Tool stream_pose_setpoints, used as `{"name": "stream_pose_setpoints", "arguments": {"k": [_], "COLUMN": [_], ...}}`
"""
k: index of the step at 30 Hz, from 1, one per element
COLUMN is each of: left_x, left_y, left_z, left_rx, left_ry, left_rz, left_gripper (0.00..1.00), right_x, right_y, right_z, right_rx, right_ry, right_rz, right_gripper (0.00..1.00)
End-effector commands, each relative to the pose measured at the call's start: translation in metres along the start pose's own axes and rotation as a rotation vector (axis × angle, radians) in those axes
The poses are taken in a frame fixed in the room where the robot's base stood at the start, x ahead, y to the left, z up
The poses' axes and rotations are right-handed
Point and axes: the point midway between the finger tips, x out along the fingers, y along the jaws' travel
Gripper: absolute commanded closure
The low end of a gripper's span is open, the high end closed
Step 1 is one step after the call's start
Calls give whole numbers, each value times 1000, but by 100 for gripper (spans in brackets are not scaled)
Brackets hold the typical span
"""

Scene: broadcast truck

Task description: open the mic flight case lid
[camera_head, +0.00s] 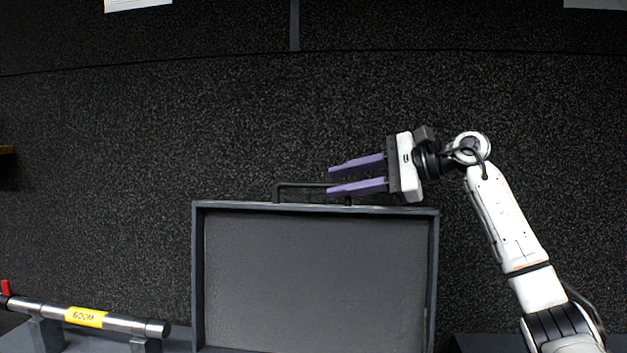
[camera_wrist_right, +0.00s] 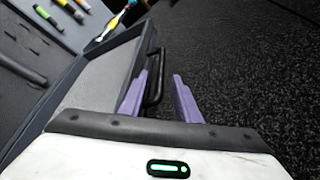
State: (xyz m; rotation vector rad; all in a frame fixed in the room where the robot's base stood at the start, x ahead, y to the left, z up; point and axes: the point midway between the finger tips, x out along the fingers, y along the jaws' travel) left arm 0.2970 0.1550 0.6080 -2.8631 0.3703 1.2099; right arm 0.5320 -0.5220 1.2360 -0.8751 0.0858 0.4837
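The flight case lid (camera_head: 315,275) stands raised in the head view, its grey lined inner face and dark rim facing me. A dark bar handle (camera_head: 300,185) sticks up from its top edge; it also shows in the wrist view (camera_wrist_right: 158,62). My right gripper (camera_head: 329,181) is at the handle's right end, fingers pointing left. Its two purple fingers are apart. In the wrist view the handle lies between the fingertips (camera_wrist_right: 160,74), nearer the left finger; I see no grip on it. The case's lower body is out of the head view. My left gripper is out of view.
A silver pole with a yellow BOOM label (camera_head: 86,317) rests on supports at the lower left. Several coloured-band sticks (camera_wrist_right: 47,17) show in the wrist view's upper left. Space left of the lid is clear.

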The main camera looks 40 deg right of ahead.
Motion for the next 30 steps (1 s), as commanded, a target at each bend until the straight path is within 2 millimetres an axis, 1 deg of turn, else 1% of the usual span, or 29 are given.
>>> {"name": "stream_pose_setpoints", "arguments": {"k": [1,3,6,9,14,21,26,27,30], "left_x": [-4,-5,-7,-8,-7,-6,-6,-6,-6], "left_y": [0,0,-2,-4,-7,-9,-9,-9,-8], "left_z": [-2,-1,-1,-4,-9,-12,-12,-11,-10], "left_rx": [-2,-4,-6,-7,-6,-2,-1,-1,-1], "left_ry": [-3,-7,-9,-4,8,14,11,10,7], "left_rz": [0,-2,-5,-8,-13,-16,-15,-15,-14], "left_gripper": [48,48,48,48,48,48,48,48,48], "right_x": [10,23,38,49,56,57,57,57,57], "right_y": [-2,-2,-2,-1,0,0,0,0,0], "right_z": [4,3,2,2,1,0,0,0,0], "right_rx": [1,2,1,0,0,0,0,0,0], "right_ry": [-5,-5,-4,-3,-1,0,0,0,0], "right_rz": [1,1,0,0,-1,0,0,0,0], "right_gripper": [71,71,71,71,71,71,98,100,100]}}
